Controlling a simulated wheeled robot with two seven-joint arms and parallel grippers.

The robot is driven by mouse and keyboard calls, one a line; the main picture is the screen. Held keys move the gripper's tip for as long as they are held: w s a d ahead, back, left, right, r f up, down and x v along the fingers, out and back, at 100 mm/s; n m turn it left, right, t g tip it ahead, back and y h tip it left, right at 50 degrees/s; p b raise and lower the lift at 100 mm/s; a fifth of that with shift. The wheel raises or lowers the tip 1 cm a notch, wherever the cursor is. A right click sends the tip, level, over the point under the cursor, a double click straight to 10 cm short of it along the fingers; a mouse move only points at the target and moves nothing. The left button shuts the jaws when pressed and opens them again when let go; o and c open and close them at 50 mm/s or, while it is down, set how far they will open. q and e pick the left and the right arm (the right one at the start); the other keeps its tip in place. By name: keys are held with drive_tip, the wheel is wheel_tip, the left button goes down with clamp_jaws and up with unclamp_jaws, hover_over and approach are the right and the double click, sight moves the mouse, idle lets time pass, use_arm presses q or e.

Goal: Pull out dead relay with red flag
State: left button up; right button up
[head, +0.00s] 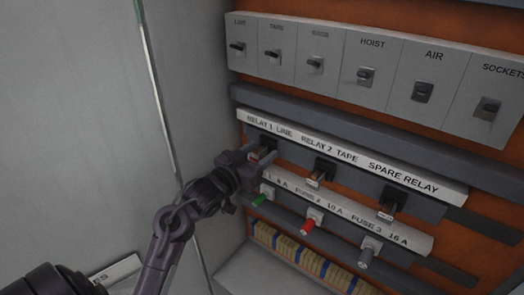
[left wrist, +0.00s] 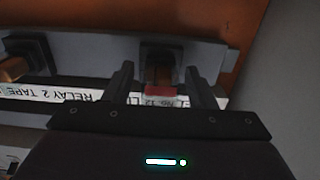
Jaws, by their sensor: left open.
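The relay under the RELAY 1 LINE label (head: 264,152) sits in its dark socket, partly hidden by my left gripper (head: 258,160). In the left wrist view, which is upside down to the panel, this relay (left wrist: 162,76) shows a red flag (left wrist: 160,90) on its near end. My left gripper (left wrist: 159,82) is open, with one finger on each side of the relay. I cannot tell whether the fingers touch it. The RELAY 2 TAPE relay (head: 317,176) and the spare relay (head: 387,208) sit in sockets to the right. My right gripper is not in view.
Above is a row of labelled switches (head: 365,75). Below the relays are a green fuse (head: 260,200), a red fuse (head: 306,226) and a grey fuse (head: 366,256). Terminal blocks (head: 300,258) line the bottom. A grey cabinet wall (head: 190,90) stands close on the left.

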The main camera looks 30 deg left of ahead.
sight(254, 157)
use_arm(q)
drive_tip(key=shift+p, duration=0.35)
idle(0.6)
drive_tip(key=shift+c, duration=0.4)
clamp_jaws()
drive_tip(key=shift+s, duration=0.1)
drive_tip(key=shift+s+a+p, duration=0.2)
drive_tip(key=shift+s+p, duration=0.5)
drive_tip(key=shift+s, duration=2.25)
